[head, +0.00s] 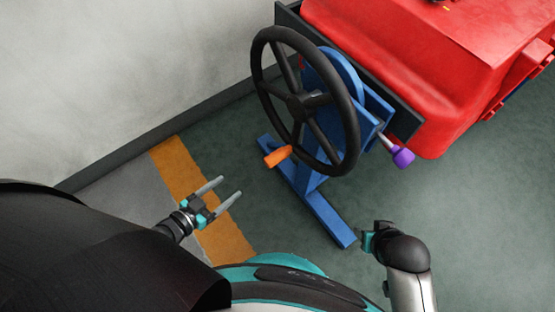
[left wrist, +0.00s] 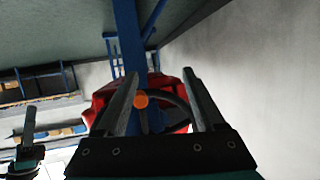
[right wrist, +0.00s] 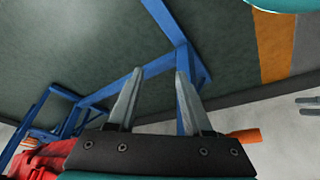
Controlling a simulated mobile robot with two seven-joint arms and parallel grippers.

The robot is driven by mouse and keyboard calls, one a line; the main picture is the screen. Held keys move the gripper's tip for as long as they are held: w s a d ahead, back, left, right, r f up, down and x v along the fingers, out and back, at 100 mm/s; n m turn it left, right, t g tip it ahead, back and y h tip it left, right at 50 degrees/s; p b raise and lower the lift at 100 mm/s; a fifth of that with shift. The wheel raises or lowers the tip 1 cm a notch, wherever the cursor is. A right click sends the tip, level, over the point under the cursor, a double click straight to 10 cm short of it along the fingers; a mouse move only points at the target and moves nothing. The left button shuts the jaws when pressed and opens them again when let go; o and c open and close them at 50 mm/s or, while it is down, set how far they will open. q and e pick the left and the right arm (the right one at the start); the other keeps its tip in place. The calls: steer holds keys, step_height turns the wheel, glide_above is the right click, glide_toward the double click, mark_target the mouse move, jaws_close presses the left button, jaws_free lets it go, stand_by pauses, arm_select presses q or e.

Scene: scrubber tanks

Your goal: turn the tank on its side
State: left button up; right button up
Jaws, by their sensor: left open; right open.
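The red tank (head: 430,60) sits at the upper right in the head view, held in a blue stand (head: 325,215). A black steering wheel (head: 294,101) is mounted on the stand's near side. An orange handle (head: 278,156) is low beside the wheel and a purple-tipped handle (head: 403,157) is to its right. My left gripper (head: 231,188) is open and empty, left of the stand and apart from it. In the left wrist view, the wheel and orange handle (left wrist: 140,101) show between its fingers. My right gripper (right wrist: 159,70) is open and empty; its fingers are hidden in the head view.
A pale wall (head: 120,80) runs along the left and back. An orange floor stripe (head: 180,165) passes under my left gripper. The green floor right of the stand is clear (head: 490,220). Shelving (left wrist: 40,85) stands in the left wrist view's background.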

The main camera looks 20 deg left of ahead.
mark_target(279, 156)
arm_select(q)
steer(key=d+r+m+t+h+b, duration=0.1)
steer(key=d+r+m+h+b, duration=0.1)
steer(key=d+r+h+b, duration=0.25)
arm_select(e)
step_height(279, 156, up, 9)
steer(key=t, duration=0.1)
arm_select(q)
steer(key=shift+h, duration=0.55)
steer(key=x, duration=0.4)
steer(key=b+x, duration=0.1)
steer(key=x, duration=0.3)
steer(key=a+x, duration=0.1)
steer(key=x, duration=0.3)
steer(key=shift+w+r, duration=0.35)
steer(key=shift+r, duration=0.05)
steer(key=shift+b+x, duration=0.5)
steer(key=shift+x, duration=0.6)
arm_select(e)
steer(key=w+a+t+y, duration=0.3)
steer(key=w+a+t, duration=0.1)
steer(key=a, duration=0.3)
steer(key=shift+t, duration=0.5)
arm_select(q)
jaws_close()
